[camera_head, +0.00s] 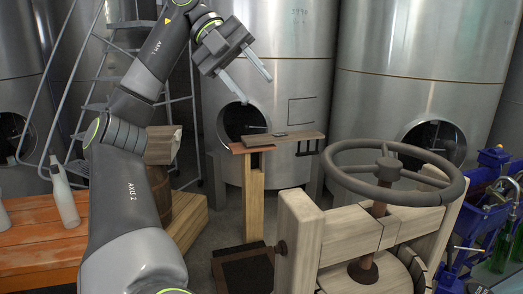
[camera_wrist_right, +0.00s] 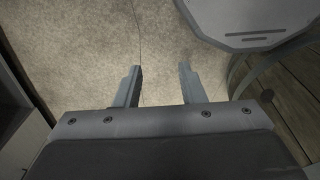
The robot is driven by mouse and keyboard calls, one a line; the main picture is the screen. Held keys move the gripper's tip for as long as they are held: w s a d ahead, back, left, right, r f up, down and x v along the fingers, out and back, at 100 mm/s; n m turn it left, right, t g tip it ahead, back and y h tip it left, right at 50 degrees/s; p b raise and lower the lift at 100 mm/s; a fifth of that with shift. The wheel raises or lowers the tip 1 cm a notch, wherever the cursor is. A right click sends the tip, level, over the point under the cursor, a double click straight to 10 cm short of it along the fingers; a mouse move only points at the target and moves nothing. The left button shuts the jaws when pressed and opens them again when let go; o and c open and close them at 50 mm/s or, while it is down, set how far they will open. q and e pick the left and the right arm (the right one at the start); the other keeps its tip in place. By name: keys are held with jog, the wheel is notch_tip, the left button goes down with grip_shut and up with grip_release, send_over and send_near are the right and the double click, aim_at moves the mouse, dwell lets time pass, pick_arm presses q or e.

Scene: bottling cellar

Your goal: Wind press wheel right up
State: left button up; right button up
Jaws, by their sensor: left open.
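The press wheel (camera_head: 388,167) is a dark grey ring with spokes and a hub, lying level on top of a brown screw spindle (camera_head: 378,208). The spindle passes through the pale wooden beam (camera_head: 350,232) of the press, at the right in the head view. My left gripper (camera_head: 256,92) is open and empty, up in the air in front of the steel tanks, left of the wheel and apart from it. My right gripper (camera_wrist_right: 160,68) is open and empty above bare floor in the right wrist view. The wheel is not clearly seen there.
A wooden stand (camera_head: 254,195) with a flat top is between my left arm and the press. An orange table (camera_head: 40,240) with a pale bottle (camera_head: 64,195) is at the left. Blue machinery (camera_head: 480,215) with green bottles is at the right edge. Steel tanks (camera_head: 425,60) fill the back.

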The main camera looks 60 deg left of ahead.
pick_arm(q)
jog(key=b, duration=0.7)
send_near(325, 163)
jog(key=x, duration=0.7)
jog(key=shift+f, duration=0.1)
jog(key=shift+w+d+f+b, duration=0.3)
jog(key=shift+d+f, duration=0.1)
jog(key=shift+d, duration=0.05)
pick_arm(e)
jog(key=w+d+f, duration=0.1)
jog(key=d+f, duration=0.2)
jog(key=f, duration=0.4)
jog(key=shift+w+d+f, duration=0.15)
jog(key=shift+d+f, duration=0.1)
jog(key=shift+f, duration=0.15)
pick_arm(q)
jog(key=c, duration=0.8)
grip_shut()
pick_arm(e)
jog(key=shift+a, duration=0.25)
